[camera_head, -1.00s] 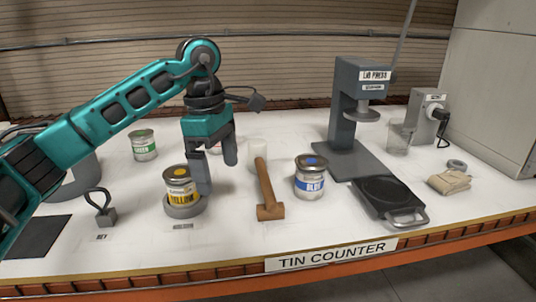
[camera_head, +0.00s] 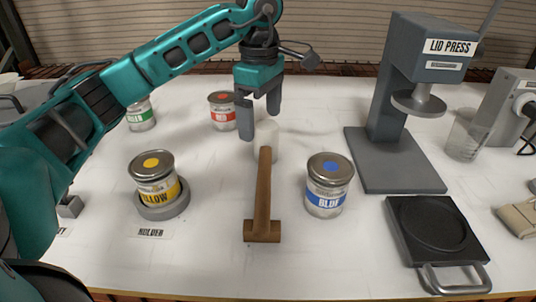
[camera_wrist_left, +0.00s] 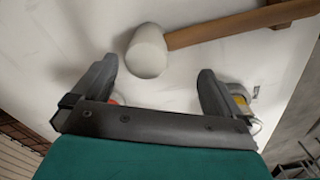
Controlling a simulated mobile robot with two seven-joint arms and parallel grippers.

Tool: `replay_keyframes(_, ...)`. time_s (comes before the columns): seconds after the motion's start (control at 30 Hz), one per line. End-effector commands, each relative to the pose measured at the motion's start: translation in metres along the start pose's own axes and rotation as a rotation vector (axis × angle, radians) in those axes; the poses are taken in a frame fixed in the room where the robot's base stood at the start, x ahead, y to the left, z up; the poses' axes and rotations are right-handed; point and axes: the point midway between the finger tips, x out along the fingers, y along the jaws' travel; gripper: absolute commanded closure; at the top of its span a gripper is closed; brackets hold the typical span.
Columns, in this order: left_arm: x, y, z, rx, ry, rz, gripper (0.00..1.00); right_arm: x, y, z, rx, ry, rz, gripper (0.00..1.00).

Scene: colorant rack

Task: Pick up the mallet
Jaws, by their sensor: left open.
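The mallet (camera_head: 263,195) lies on the white counter, its pale head pointing away and its brown wooden handle running toward the front edge to a wooden crosspiece. My left gripper (camera_head: 262,127) is open above the counter at the mallet's head, partly covering it in the head view. In the left wrist view, the mallet's white head (camera_wrist_left: 147,50) shows just beyond the gap between the open fingers (camera_wrist_left: 157,70), with the handle going off to the upper right. Nothing is held between the fingers. My right gripper is not in view.
The blue tin (camera_head: 329,186) stands close right of the handle. The yellow tin (camera_head: 154,180) sits in a round holder at left. The red tin (camera_head: 222,112) and green tin (camera_head: 140,115) stand behind. The lid press (camera_head: 395,110) and black plate (camera_head: 435,230) are at right.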

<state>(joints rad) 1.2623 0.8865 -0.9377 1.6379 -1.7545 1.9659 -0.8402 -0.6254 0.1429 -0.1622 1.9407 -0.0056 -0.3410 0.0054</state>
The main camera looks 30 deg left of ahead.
Motion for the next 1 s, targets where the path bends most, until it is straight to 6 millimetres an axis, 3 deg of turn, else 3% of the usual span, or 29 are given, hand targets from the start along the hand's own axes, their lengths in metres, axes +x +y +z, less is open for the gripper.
replay_keyframes(0.1,0.019,0.000,0.000,0.000,0.000,-0.002,0.00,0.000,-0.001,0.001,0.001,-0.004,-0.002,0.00)
replay_keyframes(0.37,0.039,0.001,0.000,0.001,0.000,-0.001,0.00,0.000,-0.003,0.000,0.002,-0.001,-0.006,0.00)
replay_keyframes(0.63,0.077,0.005,0.000,0.000,0.000,-0.001,0.00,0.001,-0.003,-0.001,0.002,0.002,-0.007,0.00)
replay_keyframes(0.93,0.083,0.006,0.000,0.000,-0.001,0.002,0.00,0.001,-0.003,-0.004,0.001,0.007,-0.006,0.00)
replay_keyframes(1.0,0.083,0.006,0.000,0.000,-0.001,0.002,0.05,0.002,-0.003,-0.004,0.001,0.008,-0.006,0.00)
